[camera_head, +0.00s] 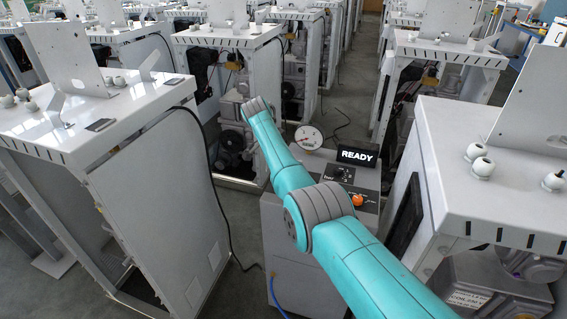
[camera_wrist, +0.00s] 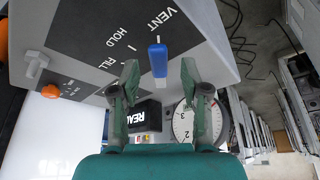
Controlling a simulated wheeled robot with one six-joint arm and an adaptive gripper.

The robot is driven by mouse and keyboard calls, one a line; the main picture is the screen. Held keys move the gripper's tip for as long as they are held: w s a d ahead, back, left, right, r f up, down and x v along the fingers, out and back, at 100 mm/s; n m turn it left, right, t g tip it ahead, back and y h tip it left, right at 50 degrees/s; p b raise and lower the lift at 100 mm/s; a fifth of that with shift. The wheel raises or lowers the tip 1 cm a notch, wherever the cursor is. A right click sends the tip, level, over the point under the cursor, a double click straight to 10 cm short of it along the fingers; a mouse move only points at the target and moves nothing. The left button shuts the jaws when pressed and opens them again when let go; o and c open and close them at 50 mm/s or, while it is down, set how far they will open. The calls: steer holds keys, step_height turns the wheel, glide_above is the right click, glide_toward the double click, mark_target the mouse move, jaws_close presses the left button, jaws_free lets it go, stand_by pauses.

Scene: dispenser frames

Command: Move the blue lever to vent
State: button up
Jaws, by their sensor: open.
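The blue lever (camera_wrist: 158,57) stands on the dark control panel (camera_wrist: 95,35) in the wrist view, with the printed words VENT, HOLD and FILL around it. Its handle lies near the VENT lettering, but I cannot tell its exact setting against the marks. My gripper (camera_wrist: 160,75) is open, with one green finger on each side of the lever's lower end in the picture. Both fingers appear apart from the lever. In the head view the panel (camera_head: 341,186) shows partly beside my arm, and the gripper and the blue lever cannot be made out.
A round dial gauge (camera_wrist: 184,124) sits close to the fingers. White cabinets (camera_head: 150,190) stand close on both sides, with cables on the floor.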

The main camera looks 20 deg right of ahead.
steer(key=w+v, duration=0.1)
steer(key=v, duration=1)
steer(key=shift+s, duration=0.45)
steer(key=shift+f, duration=0.1)
